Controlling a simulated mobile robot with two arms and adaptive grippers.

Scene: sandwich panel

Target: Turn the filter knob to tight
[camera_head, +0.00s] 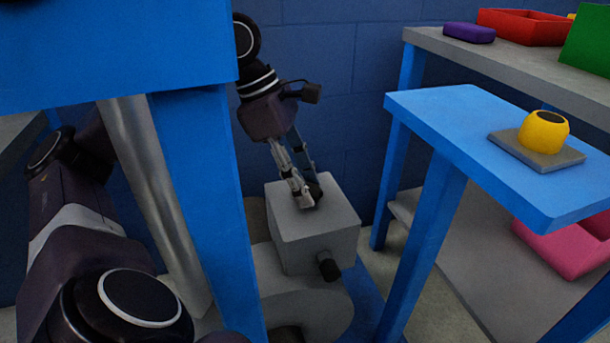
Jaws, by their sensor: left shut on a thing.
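My left gripper (308,194) reaches down from above onto the top of a grey box-shaped housing (318,240). Its fingers are closed at the top face, around what looks like the filter knob. The fingers hide most of that knob, so its pointer and any tight mark cannot be read. A short black knob or stub (328,266) sticks out of the housing's front face, apart from the gripper. My right gripper is not in view.
Blue posts and a blue panel (110,50) stand close on the left. Behind are a red bin (520,25), green bin (590,45) and purple block (469,33); a pink bin (570,245) sits lower.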

